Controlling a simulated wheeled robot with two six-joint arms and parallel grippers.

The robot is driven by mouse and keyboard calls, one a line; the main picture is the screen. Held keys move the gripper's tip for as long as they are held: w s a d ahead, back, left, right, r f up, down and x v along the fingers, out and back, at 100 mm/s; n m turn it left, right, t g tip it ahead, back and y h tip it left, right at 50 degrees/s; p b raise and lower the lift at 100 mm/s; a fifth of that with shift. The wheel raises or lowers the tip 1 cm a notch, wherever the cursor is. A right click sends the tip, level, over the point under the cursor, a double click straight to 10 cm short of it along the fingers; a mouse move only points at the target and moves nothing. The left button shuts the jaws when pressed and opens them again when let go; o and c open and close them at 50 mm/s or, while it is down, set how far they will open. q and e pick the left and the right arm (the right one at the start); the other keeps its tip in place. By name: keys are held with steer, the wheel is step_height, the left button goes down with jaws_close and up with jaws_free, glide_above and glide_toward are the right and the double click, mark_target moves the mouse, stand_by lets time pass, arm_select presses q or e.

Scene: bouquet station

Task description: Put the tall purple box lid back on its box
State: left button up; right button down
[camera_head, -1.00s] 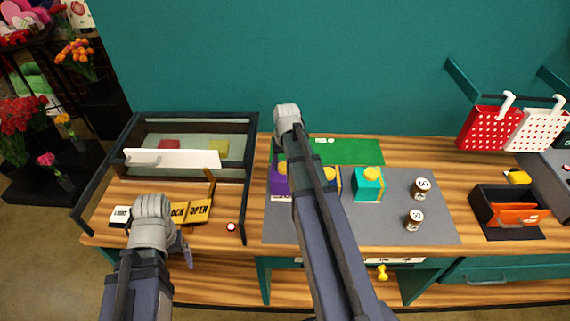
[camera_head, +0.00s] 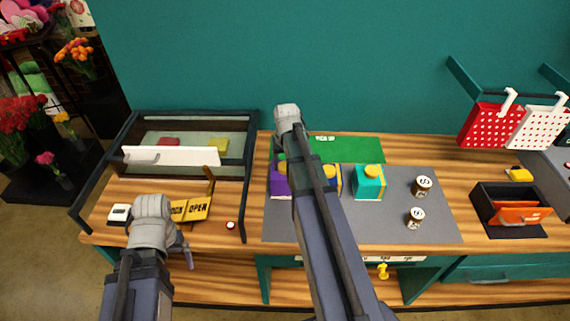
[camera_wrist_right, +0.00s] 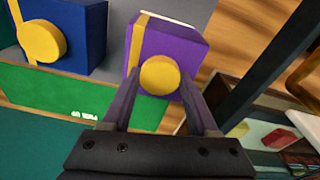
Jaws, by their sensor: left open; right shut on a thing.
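The purple box (camera_head: 278,186) stands at the left end of the grey mat, partly hidden by my right arm. In the right wrist view the purple lid (camera_wrist_right: 172,45) with its yellow band fills the space beyond my fingers. Its round yellow knob (camera_wrist_right: 160,75) lies between the fingertips. My right gripper (camera_wrist_right: 160,82) is shut on this knob. Whether the lid sits flush on the box or is apart from it I cannot tell. My left gripper (camera_head: 187,255) is open and empty, low in front of the left bench section.
A blue box (camera_wrist_right: 62,35) with a yellow knob stands close beside the purple one, and a teal box (camera_head: 369,186) further right. Two small jars (camera_head: 422,186) stand on the grey mat (camera_head: 330,232). A green mat (camera_head: 350,150) lies behind. A dark-framed glass case (camera_head: 255,150) is to the left.

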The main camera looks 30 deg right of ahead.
steer(key=shift+c, duration=0.4)
jaws_free()
steer(key=shift+r, duration=0.1)
stand_by(0.3)
step_height(320, 180, up, 8)
steer(key=p, duration=0.8)
steer(key=shift+f, duration=0.2)
step_height(320, 180, down, 7)
steer(key=b, duration=0.7)
steer(key=shift+r, duration=0.15)
